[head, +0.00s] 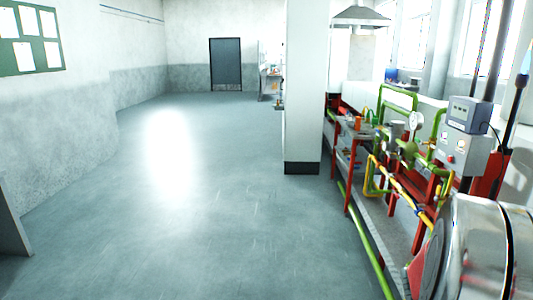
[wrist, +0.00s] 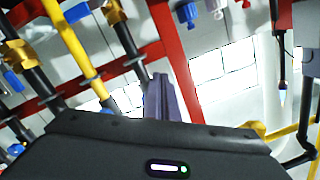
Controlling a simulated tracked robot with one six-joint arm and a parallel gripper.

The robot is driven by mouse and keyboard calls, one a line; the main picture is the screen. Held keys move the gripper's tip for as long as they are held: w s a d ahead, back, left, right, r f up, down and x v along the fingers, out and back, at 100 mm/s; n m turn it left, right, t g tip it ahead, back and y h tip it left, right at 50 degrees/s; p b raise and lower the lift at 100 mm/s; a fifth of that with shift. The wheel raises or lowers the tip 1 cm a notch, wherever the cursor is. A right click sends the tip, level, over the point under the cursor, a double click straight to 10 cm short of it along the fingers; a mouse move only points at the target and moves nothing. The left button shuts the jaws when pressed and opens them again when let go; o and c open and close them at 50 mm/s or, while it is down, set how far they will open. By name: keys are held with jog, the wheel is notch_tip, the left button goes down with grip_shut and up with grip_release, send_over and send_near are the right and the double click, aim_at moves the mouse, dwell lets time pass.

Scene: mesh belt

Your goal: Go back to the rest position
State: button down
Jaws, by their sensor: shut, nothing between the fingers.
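My gripper (wrist: 162,98) shows in the wrist view, its two grey fingers together and empty. It points up past pipes and a red frame toward bright windows. I see nothing touching the fingers. The gripper does not show in the head view.
In the head view a red-framed pipe rig (head: 405,165) with a grey control box (head: 465,150) and a shiny metal drum (head: 475,250) fills the right. A white pillar (head: 305,90) stands mid-right. Open floor (head: 180,210) lies ahead. A yellow pipe (wrist: 75,42) crosses the wrist view.

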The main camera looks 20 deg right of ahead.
jog(key=w+a+f+n+t+y, duration=0.25)
jog(key=w+f+t, duration=0.2)
jog(key=w, duration=0.25)
jog(key=w+a+f+n+t+y, duration=0.1)
jog(key=w+f+n+t, duration=0.3)
jog(key=w, duration=0.3)
jog(key=w+a+n+t+y, duration=0.4)
jog(key=w+a, duration=0.2)
jog(key=a, duration=0.2)
jog(key=a+n+y, duration=0.7)
jog(key=a+n, duration=0.2)
jog(key=a, duration=1.6)
jog(key=s+a+r+n+y, duration=0.1)
jog(key=s+a+r+n, duration=0.2)
jog(key=a, duration=0.5)
jog(key=s+a+r+n+g, duration=0.1)
jog(key=s+a+r+n, duration=0.2)
jog(key=a, duration=0.5)
jog(key=shift+s+a+n+y, duration=0.2)
jog(key=shift+s+n+y, duration=0.15)
jog(key=shift+s+n, duration=0.65)
jog(key=shift+w, duration=0.2)
